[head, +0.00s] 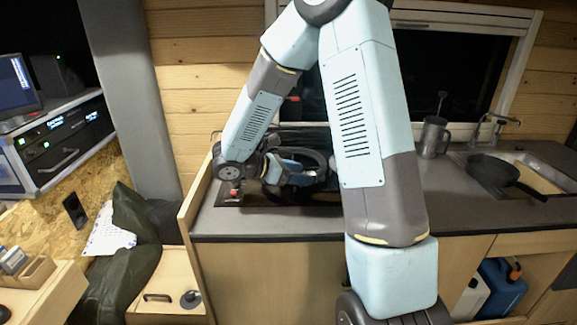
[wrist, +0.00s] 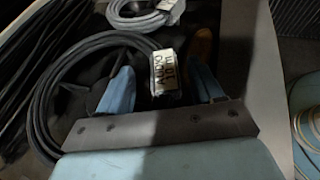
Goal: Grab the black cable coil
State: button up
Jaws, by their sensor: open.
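A dark grey to black cable coil (wrist: 45,105) shows in the wrist view, with a white tag (wrist: 166,76) reading like "AUDIO 10m". My gripper (wrist: 160,72) is open, its two blue fingers on either side of the tag and the coil's right end. I cannot tell whether the fingers touch the cable. In the head view my gripper (head: 308,178) is low over the counter by the window. A dark ring-shaped coil (head: 312,157) shows just behind it, partly hidden by my arm.
A light grey coil (wrist: 140,18) lies beyond the tagged one. Black cable strands (wrist: 30,60) lie to the left, and an orange piece (wrist: 203,45) beside the right finger. On the counter (head: 270,225) stand a metal mug (head: 433,140) and a black pan (head: 492,170), to the right.

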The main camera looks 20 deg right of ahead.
jog(key=shift+d+f, duration=0.2)
jog(key=shift+d, duration=0.3)
jog(key=shift+c, duration=0.2)
grip_shut()
